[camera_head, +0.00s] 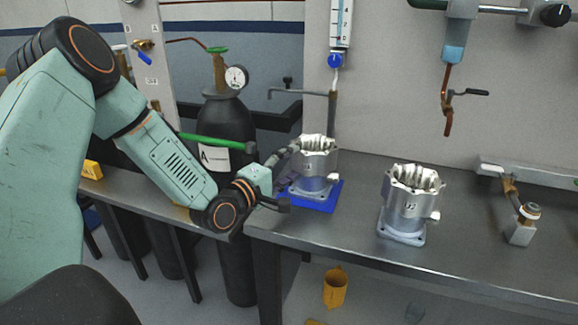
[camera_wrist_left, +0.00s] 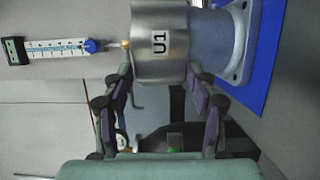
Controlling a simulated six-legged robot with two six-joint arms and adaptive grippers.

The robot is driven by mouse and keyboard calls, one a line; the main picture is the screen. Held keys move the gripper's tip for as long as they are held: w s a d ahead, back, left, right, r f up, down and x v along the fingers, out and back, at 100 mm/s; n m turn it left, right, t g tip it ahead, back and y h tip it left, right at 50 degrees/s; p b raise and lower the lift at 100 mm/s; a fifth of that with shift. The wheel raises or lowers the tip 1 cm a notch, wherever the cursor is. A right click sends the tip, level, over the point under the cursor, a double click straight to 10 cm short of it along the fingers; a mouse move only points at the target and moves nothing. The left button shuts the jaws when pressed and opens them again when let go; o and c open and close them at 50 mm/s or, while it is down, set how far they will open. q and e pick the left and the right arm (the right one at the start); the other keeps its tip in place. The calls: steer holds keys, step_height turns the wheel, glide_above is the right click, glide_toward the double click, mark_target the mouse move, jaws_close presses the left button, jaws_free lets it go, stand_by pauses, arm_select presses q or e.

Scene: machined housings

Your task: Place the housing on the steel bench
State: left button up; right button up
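A silver machined housing (camera_head: 314,168) stands upright on a blue mat (camera_head: 326,199) at the bench's left part. In the left wrist view this housing (camera_wrist_left: 160,42) appears turned sideways with a U1 label. A second silver housing (camera_head: 409,203) stands upright on the bare steel bench (camera_head: 350,235) to the right. My left gripper (camera_head: 288,178) is at the left side of the housing on the mat. My right gripper is not in view.
A black gas cylinder (camera_head: 228,125) with a gauge stands behind my left arm. A pipe with a valve (camera_head: 519,222) is at the bench's right. A yellow container (camera_head: 335,287) is below the bench. The bench is clear between the housings and around the right one.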

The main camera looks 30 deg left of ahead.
arm_select(q)
steer(key=shift+o, duration=0.7)
steer(key=shift+s+r, duration=0.15)
steer(key=shift+s, duration=0.05)
steer(key=shift+o, duration=0.8)
steer(key=shift+s+r, duration=0.1)
steer(key=shift+o, duration=0.4)
steer(key=shift+d, duration=0.1)
steer(key=shift+w+f, duration=0.2)
steer(key=shift+w, duration=0.2)
steer(key=shift+s+r, duration=0.15)
steer(key=shift+s, duration=0.45)
steer(key=s+a+p, duration=0.1)
steer(key=s+p, duration=0.6)
steer(key=s, duration=0.4)
steer(key=shift+a, duration=0.1)
